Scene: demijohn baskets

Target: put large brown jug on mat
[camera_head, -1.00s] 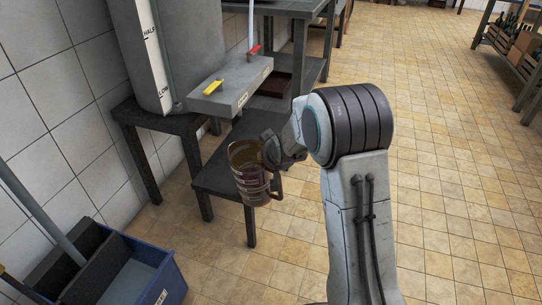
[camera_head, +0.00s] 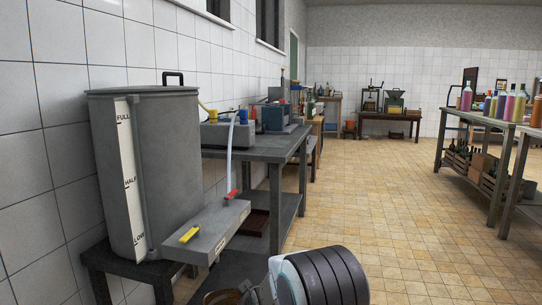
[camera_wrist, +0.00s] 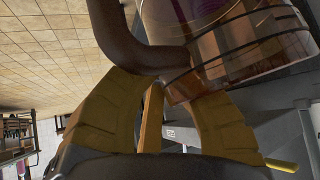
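The large brown jug (camera_wrist: 235,45) is translucent brown with dark bands and a thick brown handle, and fills the upper right of the wrist view. Its rim (camera_head: 220,297) just shows at the bottom edge of the head view, left of my arm. My gripper (camera_wrist: 168,85) has its yellow-brown fingers at the jug's handle and appears shut on it; the exact contact is partly hidden. In the head view my gripper (camera_head: 250,292) is mostly cut off by the bottom edge. I cannot make out a mat in either view.
A grey tank (camera_head: 165,170) with a tap block (camera_head: 205,230) stands on a dark bench at left. A grey table (camera_head: 265,147) with a lower shelf lies beyond it. Bottle shelves (camera_head: 480,120) stand at right. A table with machines (camera_head: 390,117) is at the back. The tiled floor between is clear.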

